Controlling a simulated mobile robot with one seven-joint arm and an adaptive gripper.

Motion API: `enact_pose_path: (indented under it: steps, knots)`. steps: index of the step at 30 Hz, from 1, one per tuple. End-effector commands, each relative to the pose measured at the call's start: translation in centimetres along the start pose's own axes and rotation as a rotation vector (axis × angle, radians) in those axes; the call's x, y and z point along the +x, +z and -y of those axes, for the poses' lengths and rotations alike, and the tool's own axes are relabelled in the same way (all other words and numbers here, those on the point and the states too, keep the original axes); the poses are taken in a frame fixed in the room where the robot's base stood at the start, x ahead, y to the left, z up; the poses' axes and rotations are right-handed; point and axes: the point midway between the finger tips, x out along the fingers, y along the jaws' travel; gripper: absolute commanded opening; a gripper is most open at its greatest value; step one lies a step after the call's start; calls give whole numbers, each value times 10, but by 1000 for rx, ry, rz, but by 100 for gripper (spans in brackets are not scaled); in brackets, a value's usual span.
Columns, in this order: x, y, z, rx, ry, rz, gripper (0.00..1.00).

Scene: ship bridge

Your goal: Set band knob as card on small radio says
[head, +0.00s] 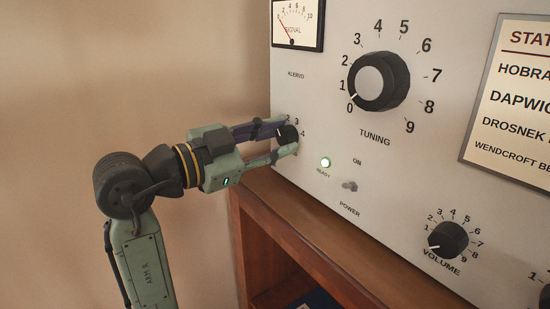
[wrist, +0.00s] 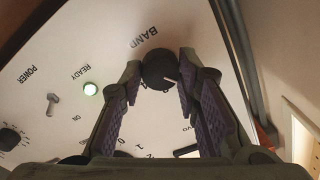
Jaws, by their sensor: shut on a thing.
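The band knob (head: 288,134) is a small black knob at the left edge of the grey radio panel (head: 310,90). Digits 2, 3 and 4 show around it in the head view. In the wrist view the knob (wrist: 158,66) sits below the upside-down BAND label, with a white mark pointing toward the lower right. My gripper (head: 287,138) is shut on the band knob, one finger on each side; it also shows in the wrist view (wrist: 160,76). The fingers hide part of the scale, so I cannot tell the exact setting. The small radio and its card are not recognisable here.
The tuning knob (head: 380,81), volume knob (head: 448,239), power switch (head: 349,185) and lit green READY lamp (head: 326,162) share the panel. A station card (head: 515,100) is at right, a signal meter (head: 297,22) above. A wooden shelf (head: 300,245) runs below.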

Motion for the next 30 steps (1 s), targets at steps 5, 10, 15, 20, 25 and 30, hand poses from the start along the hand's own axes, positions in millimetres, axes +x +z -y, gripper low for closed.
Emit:
enact_pose_path:
  steps: [5,10,15,20,25,30]
  knots:
    - [0,2,-1,115,-2,-2,2]
    - [0,1,0,189,-3,-1,2]
    - [0,0,0,228,-3,0,2]
    - [0,-1,1,241,-3,0,2]
    - [0,-1,1,242,-3,0,2]
    - [0,-1,1,241,-3,0,31]
